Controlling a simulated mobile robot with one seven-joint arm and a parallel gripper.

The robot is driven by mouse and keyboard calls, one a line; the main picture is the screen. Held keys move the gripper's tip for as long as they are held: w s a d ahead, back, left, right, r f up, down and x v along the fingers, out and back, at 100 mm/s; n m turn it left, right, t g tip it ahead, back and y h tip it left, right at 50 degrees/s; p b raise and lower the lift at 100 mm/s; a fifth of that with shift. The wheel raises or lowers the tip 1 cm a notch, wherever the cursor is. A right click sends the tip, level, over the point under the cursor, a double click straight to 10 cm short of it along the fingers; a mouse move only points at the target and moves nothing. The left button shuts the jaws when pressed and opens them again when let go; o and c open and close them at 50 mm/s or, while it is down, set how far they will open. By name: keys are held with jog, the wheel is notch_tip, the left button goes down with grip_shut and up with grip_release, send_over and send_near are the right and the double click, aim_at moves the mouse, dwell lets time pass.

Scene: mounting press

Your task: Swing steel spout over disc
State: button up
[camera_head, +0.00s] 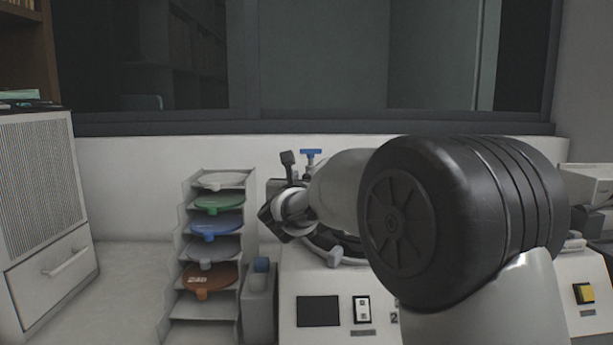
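My arm covers most of the mounting machine. My gripper (273,222) is a small dark shape at the arm's end, over the left part of the machine; its fingers are too small and shaded to tell open from shut. A dark round platen (335,246) shows partly below my arm, on the machine's top. A blue tap handle (311,153) stands behind the arm, with a dark upright piece (288,158) left of it. I cannot make out the steel spout for certain; my arm and gripper hide much of that area.
A stepped rack (181,277) left of the machine holds several coloured discs, including a green disc (218,203) and a brown disc (208,279). A grey holder (260,307) stands between rack and machine. A yellow button (585,293) is at right.

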jog(key=shift+w+d, duration=0.25)
jog(key=shift+w, duration=1.05)
grip_shut()
